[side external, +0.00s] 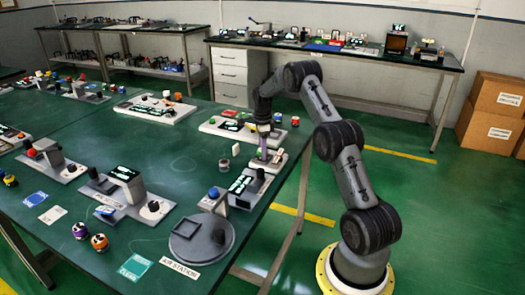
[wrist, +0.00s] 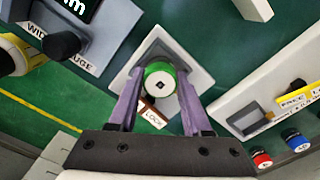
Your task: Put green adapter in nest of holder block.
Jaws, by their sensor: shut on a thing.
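The green adapter (wrist: 160,80), round with a white top face and a small dark mark at its centre, is between the purple fingers of my gripper (wrist: 158,84) in the wrist view. My gripper is shut on it. Behind it is the pale plate of the holder block (wrist: 194,57) with a grey raised part around the adapter. The adapter covers the nest, so I cannot tell whether it is seated or above it. A brown lever with a LOCK label (wrist: 153,117) lies just below the adapter. In the side external view, my gripper (side external: 264,137) points down over the block near the table's right edge.
A grey width gauge (wrist: 75,35) stands upper left in the wrist view. A white panel with red and blue buttons (wrist: 290,100) is at the right. In the side view, a round grey station (side external: 200,240) stands in front, and a white panel (side external: 243,127) lies behind my gripper.

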